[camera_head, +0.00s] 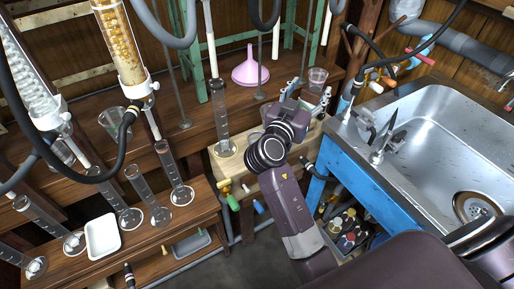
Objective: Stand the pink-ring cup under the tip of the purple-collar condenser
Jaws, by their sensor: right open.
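My right gripper (306,97) reaches over the back table to the left of the sink, its fingers open and pointing away from me. A small clear cup (317,77) stands just beyond the fingertips, apart from them. Another clear cup (266,112) is partly hidden behind my right wrist. A coiled glass condenser (30,75) hangs at far left. I cannot tell a pink ring on any cup or a purple collar on either condenser. My left gripper is out of view.
Several glass cylinders (133,185) stand on the front left bench beside a white tray (102,237). One tall cylinder (221,118) stands left of my right gripper. A pink funnel (250,68) is behind it. The steel sink (430,120) fills the right. Hoses hang at left.

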